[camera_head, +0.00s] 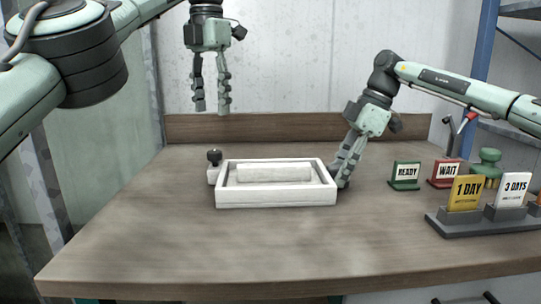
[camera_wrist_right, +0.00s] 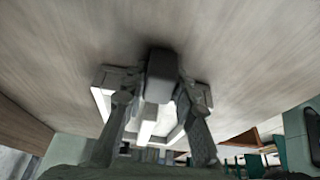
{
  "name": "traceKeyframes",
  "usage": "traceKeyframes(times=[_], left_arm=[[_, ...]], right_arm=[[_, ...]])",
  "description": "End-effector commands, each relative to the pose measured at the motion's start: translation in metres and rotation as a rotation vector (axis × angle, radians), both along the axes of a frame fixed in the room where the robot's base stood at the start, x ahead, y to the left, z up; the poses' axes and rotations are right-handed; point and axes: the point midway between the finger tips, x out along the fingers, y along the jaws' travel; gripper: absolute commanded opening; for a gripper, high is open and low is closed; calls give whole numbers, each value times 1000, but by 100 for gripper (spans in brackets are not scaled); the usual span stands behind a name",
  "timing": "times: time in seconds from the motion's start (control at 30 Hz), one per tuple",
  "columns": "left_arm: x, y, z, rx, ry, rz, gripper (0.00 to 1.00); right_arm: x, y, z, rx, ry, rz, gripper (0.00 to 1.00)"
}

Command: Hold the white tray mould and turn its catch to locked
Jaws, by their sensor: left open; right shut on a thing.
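The white tray mould (camera_head: 275,198) sits on the table, a rectangular frame with a raised white block inside. At its left end is the catch (camera_head: 214,158), with a dark knob on a white base. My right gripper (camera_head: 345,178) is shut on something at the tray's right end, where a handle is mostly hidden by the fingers. In the right wrist view a grey block-like handle (camera_wrist_right: 160,75) lies between the fingers, with the white tray (camera_wrist_right: 147,130) beyond it. My left gripper (camera_head: 211,108) is open and empty, high above the table behind the catch, fingers pointing down.
To the right stand a green READY sign (camera_head: 405,175), a red WAIT sign (camera_head: 446,172) and a green knobbed object (camera_head: 488,162). A dark rack (camera_head: 480,225) holds the 1 DAY and 3 DAYS cards. The table's front and left are clear. A wooden board (camera_head: 290,128) edges the back.

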Motion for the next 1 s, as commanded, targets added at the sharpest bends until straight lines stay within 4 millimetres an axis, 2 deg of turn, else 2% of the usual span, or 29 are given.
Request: traceKeyframes(times=[0.07,0.17,0.27,0.33,0.4,0.47,0.5,0.57,0.6,0.67,0.7,0.77,0.8,0.9,1.0], left_arm=[[5,-6,-2,-25,-20,-10,48],[23,-29,-4,-116,-91,-35,48],[50,-72,2,-290,-209,-63,48],[69,-109,16,-456,-303,-67,48],[84,-146,40,-640,-392,-51,48],[95,-172,66,-803,-456,-21,48],[100,-187,87,-914,-493,8,48],[107,-202,119,-1080,-540,64,48],[111,-209,143,-1190,-565,110,48],[116,-212,177,-1354,-592,191,48],[120,-210,199,-1462,-602,256,48],[125,-202,231,-1617,-609,361,48],[129,-193,250,-1717,-607,441,48],[141,-161,286,-1945,-572,669,48],[153,-120,304,-2134,-504,935,48]], right_arm=[[0,0,0,0,-1,0,0],[0,0,0,0,-1,0,0],[0,0,0,0,-1,0,0],[0,0,0,1,-1,0,0],[0,0,1,1,-1,0,0],[0,0,0,1,-1,0,0],[0,0,0,1,-1,0,0],[0,0,1,1,-1,0,0],[0,0,0,1,-1,0,0],[0,0,0,1,-1,0,0],[0,0,0,1,-1,0,0],[0,0,0,1,-1,0,0],[0,0,0,1,-1,0,0],[0,0,0,1,-1,0,0],[0,0,1,1,-1,0,0]])
